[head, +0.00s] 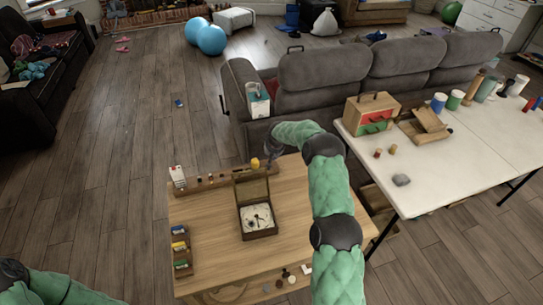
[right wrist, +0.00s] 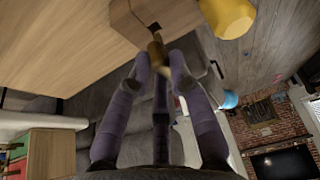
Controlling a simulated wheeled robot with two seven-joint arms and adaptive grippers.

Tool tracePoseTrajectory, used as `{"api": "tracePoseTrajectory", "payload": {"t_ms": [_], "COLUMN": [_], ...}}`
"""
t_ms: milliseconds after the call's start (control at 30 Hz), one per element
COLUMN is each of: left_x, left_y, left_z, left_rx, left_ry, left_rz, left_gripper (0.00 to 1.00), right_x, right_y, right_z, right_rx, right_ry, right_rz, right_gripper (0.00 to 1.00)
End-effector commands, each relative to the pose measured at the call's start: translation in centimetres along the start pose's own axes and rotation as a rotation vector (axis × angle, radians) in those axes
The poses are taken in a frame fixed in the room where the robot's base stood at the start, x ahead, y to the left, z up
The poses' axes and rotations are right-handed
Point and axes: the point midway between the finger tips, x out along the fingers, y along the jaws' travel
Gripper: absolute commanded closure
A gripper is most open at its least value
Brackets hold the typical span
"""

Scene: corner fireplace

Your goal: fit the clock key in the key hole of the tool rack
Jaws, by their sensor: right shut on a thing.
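The clock key (right wrist: 155,50) is a small brass-coloured piece held between the fingertips of my right gripper (right wrist: 160,66), which is shut on it. The tool rack (head: 218,181) is a long wooden strip along the far edge of the wooden table. Its end shows in the right wrist view as a wooden block (right wrist: 133,18) with a dark square key hole (right wrist: 154,27). The key points at the hole, its tip very close; I cannot tell whether it has entered. In the head view the key is too small to make out. My left gripper is out of view.
A yellow object (right wrist: 228,15) stands beside the hole. On the wooden table (head: 205,215) are an open box with a clock face (head: 257,218) and a tray of coloured pieces (head: 181,250). A grey sofa (head: 330,75) stands behind; a white table (head: 440,175) is at the right.

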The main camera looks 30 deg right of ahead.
Motion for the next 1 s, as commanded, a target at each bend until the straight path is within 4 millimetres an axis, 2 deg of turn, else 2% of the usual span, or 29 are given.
{"api": "tracePoseTrajectory", "payload": {"t_ms": [1000], "left_x": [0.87], "left_y": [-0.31], "left_z": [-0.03], "left_rx": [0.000], "left_ry": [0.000], "left_rz": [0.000], "left_gripper": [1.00], "right_x": [0.07], "right_y": [-0.01], "right_z": [0.05], "right_rx": [0.000], "right_ry": [0.000], "right_rz": [0.000], "right_gripper": [1.00]}}
